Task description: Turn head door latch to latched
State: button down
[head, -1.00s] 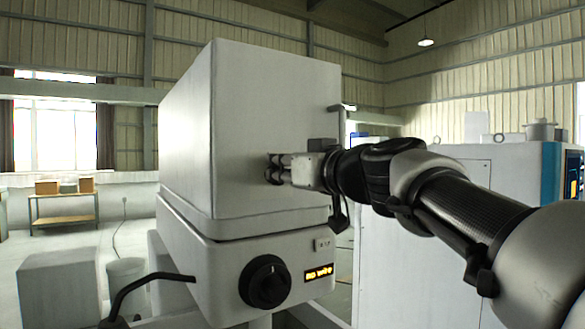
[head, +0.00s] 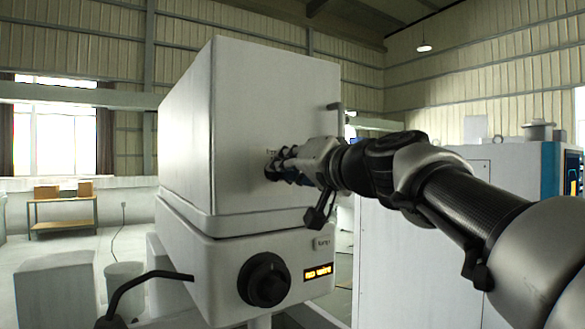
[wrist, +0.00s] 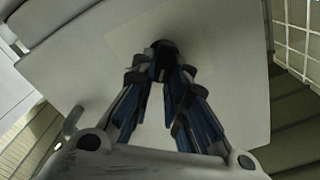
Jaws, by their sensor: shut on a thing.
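The white head housing (head: 270,120) stands at the middle of the head view, with the door face turned to the right. The head door latch (wrist: 162,47) is a small dark knob on that pale face in the wrist view. My gripper (head: 280,164) reaches it from the right in the head view. Its two fingers converge on the latch in the wrist view and are shut on it. The fingertips cover most of the latch, so its exact angle cannot be told.
Below the housing are a black rotary knob (head: 265,280) and a lit orange display (head: 318,272). A grey door handle (head: 337,112) sticks out at the upper right. A black bent bar (head: 140,285) is at the lower left. A white cabinet (head: 475,190) stands behind my arm.

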jog(key=shift+w+d+f+m+p, duration=0.1)
jog(key=shift+f+m, duration=0.1)
jog(key=shift+m, duration=1.45)
jog(key=shift+d+f+m+p, duration=0.1)
jog(key=shift+f+m, duration=0.1)
jog(key=shift+m, duration=1.5)
jog(key=shift+w+f+m+p, duration=0.1)
jog(key=shift+f+m, duration=0.1)
jog(key=shift+m, duration=1.45)
jog(key=c, duration=1.6)
grip_release()
jog(key=shift+s, duration=0.1)
jog(key=v, duration=1.2)
